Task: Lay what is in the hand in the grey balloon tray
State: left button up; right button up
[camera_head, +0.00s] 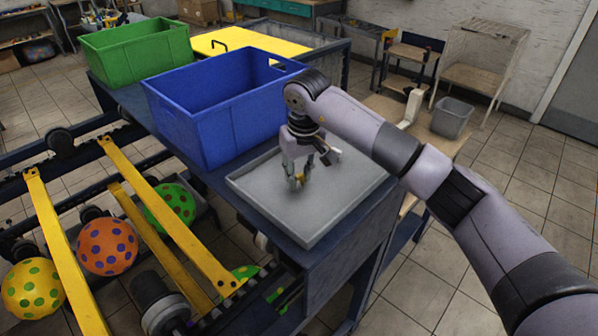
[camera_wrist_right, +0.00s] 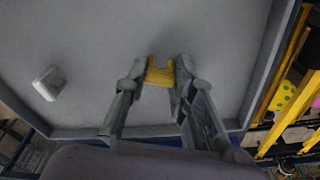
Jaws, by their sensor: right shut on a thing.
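The grey balloon tray (camera_head: 340,205) lies on the dark blue bench in the head view, and its bare floor fills most of the right wrist view (camera_wrist_right: 85,40). My right gripper (camera_head: 299,182) points down over the tray. In the wrist view my right gripper (camera_wrist_right: 160,80) is shut on a small yellow piece (camera_wrist_right: 160,72), held between its fingertips. Whether the piece touches the tray floor I cannot tell. A small whitish block (camera_wrist_right: 46,83) shows over the tray floor, apart from the gripper. My left gripper is not in view.
A blue bin (camera_head: 205,120) stands right behind the tray, with a green bin (camera_head: 135,50) farther left. Spotted balloons (camera_head: 107,246) sit left among yellow rails (camera_head: 165,225). The tray floor around the gripper is mostly clear.

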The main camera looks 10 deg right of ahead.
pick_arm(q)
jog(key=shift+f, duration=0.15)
pick_arm(e)
jog(key=o, duration=0.6)
jog(key=shift+f, duration=0.1)
jog(key=o, duration=0.4)
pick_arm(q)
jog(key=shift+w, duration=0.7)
pick_arm(e)
jog(key=shift+o, duration=0.2)
jog(key=shift+r, duration=0.25)
pick_arm(q)
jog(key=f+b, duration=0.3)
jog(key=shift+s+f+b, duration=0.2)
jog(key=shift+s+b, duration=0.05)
jog(key=shift+b, duration=0.1)
pick_arm(e)
notch_tip(320, 180, up, 12)
jog(key=s, duration=0.1)
jog(key=shift+s+d+f, duration=0.15)
jog(key=shift+s, duration=0.25)
